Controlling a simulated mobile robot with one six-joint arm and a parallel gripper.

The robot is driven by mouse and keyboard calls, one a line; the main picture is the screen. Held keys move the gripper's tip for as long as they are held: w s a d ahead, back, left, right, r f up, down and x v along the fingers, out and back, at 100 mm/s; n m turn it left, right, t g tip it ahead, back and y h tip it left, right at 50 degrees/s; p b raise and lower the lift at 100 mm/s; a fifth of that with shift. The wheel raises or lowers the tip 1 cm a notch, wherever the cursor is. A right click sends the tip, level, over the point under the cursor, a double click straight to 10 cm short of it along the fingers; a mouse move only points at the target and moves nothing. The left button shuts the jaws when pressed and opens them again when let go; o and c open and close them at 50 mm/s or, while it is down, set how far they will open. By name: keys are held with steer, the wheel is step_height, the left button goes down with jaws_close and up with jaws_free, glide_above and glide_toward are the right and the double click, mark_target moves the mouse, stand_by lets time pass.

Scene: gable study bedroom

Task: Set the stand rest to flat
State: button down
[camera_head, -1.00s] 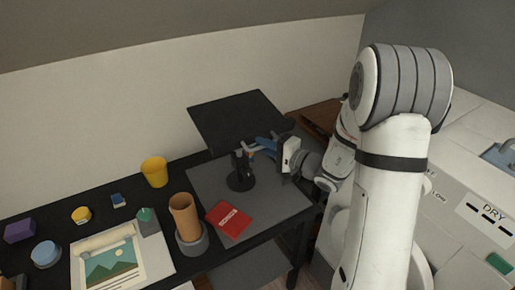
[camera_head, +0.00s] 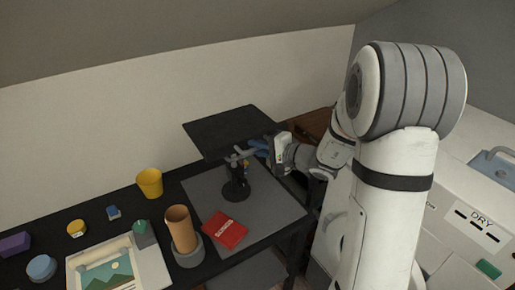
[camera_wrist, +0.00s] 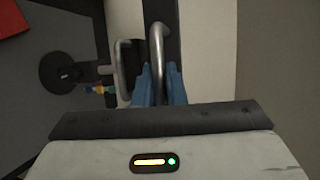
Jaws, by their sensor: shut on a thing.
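The stand has a round black base and post (camera_head: 236,188) on a grey mat. Its rest, a flat black plate (camera_head: 228,130), sits on top, still tilted somewhat in the head view. My gripper (camera_head: 258,148) is at the right side of the stand, by the plate's near right edge. In the wrist view its blue fingers (camera_wrist: 160,84) are shut on a curved grey metal handle (camera_wrist: 159,42). The stand's base (camera_wrist: 58,73) and small coloured marks (camera_wrist: 100,89) on the stand show left of the fingers.
A red booklet (camera_head: 224,231) lies on the grey mat (camera_head: 272,204) in front of the stand. An orange-brown cylinder (camera_head: 179,228), a yellow cup (camera_head: 149,183) and a picture sheet (camera_head: 108,270) are to the left. A sloped ceiling (camera_head: 150,35) hangs above.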

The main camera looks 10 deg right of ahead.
steer(key=c, duration=1.5)
jaws_free()
steer(key=shift+w+r, duration=0.1)
steer(key=shift+r, duration=0.1)
steer(key=shift+s+d, duration=0.2)
steer(key=b+v, duration=0.2)
steer(key=v, duration=0.5)
steer(key=shift+s, duration=0.15)
steer(key=shift+d, duration=0.1)
